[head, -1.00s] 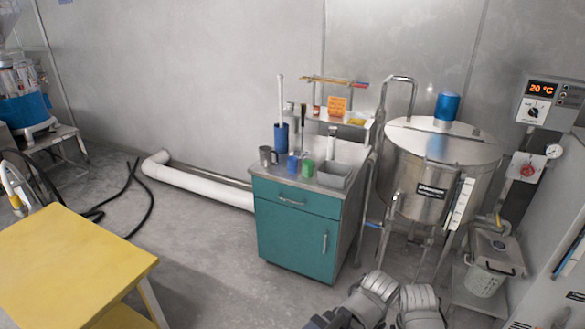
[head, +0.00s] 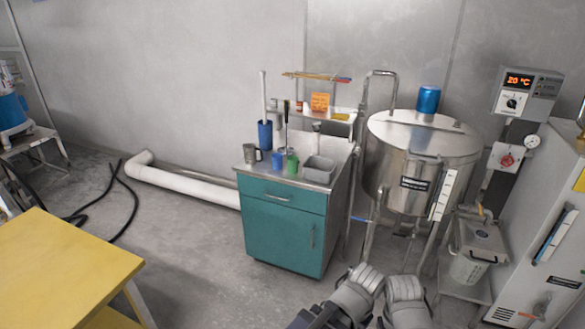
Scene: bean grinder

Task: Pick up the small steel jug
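The small steel jug (head: 251,154) stands upright at the left front corner of the steel top of a teal cabinet (head: 283,225). It is a grey metal cup with a handle on its right side. Parts of my arms show at the bottom of the head view, right of centre, well short of the cabinet. I cannot make out the fingers of either gripper there. Nothing hides the jug.
Blue (head: 277,160) and green (head: 292,163) cups and a grey bin (head: 319,169) stand right of the jug. A blue holder (head: 265,134) stands behind. A yellow table (head: 62,268) is at lower left. Open floor (head: 190,255) lies between. A steel tank (head: 421,160) stands right.

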